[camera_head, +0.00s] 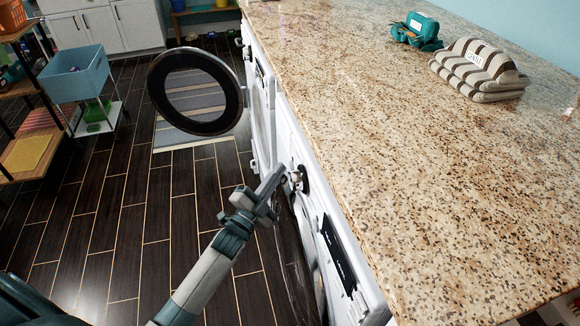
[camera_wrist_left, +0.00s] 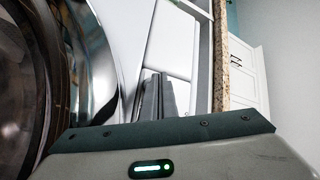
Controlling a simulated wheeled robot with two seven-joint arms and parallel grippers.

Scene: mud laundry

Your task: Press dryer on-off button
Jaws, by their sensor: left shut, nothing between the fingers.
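Two white front-loading machines stand under the granite counter. The nearer machine (camera_head: 318,222) has a dark display panel (camera_head: 338,255) and a round knob or button (camera_head: 297,177) with a dark surround on its front. Its round door (camera_head: 292,262) is partly hidden by its edge-on angle; it also shows large at left in the wrist view (camera_wrist_left: 95,60). The farther machine (camera_head: 261,110) has its round door (camera_head: 240,98) swung open. I cannot tell which is the dryer. My left gripper (camera_head: 278,174) is shut and empty, its tips close beside the knob; contact is unclear. Its fingers are together in the wrist view (camera_wrist_left: 157,97).
The granite counter (camera_head: 400,180) holds folded striped towels (camera_head: 478,68) and a teal item (camera_head: 416,30). A blue bin cart (camera_head: 78,72) and shelves (camera_head: 28,150) stand at left. A striped rug (camera_head: 190,128) lies beyond open dark floor (camera_head: 120,220).

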